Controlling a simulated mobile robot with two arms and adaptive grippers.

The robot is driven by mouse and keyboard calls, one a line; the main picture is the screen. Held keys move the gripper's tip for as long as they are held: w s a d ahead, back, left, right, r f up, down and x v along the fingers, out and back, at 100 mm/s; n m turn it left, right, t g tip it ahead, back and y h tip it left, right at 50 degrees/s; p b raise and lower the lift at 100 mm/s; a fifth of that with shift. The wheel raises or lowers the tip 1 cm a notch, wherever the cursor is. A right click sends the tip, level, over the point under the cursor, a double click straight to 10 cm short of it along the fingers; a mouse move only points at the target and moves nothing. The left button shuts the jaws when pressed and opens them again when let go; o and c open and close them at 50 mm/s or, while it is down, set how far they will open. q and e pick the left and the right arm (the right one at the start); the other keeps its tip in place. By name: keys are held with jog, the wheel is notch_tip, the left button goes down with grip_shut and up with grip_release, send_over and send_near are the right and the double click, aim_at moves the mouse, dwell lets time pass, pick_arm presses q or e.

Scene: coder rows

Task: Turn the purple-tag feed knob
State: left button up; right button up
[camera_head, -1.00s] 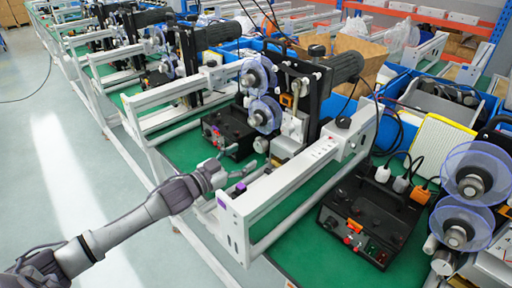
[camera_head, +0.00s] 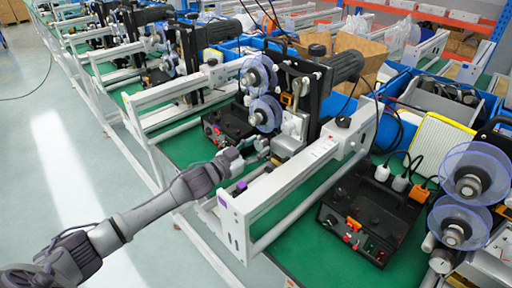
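A small purple tag (camera_head: 240,187) sits on the white rail (camera_head: 285,180) of the nearest machine, close to its front end. A second purple patch (camera_head: 222,202) shows on the rail's end. My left gripper (camera_head: 264,148) is beyond the purple tag, between the black control box and the white rail, at the metal block under the reels. Its fingers look spread apart, with no object clearly held. A pale round knob seen there before is now covered or touched by the fingers; I cannot tell which. My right gripper is not in view.
A black control box (camera_head: 228,126) with red knobs stands left of the gripper. Clear purple-edged reels (camera_head: 264,112) rise just behind it. Another black control box (camera_head: 368,218) lies right of the rail on the green top (camera_head: 300,248). The aisle floor at left is free.

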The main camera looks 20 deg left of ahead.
pick_arm(q)
jog(key=shift+c, duration=1.3)
jog(key=shift+m, duration=0.3)
jog(key=m, duration=0.8)
jog(key=shift+f+m, duration=0.1)
jog(key=shift+m, duration=1.6)
jog(key=o, duration=1.1)
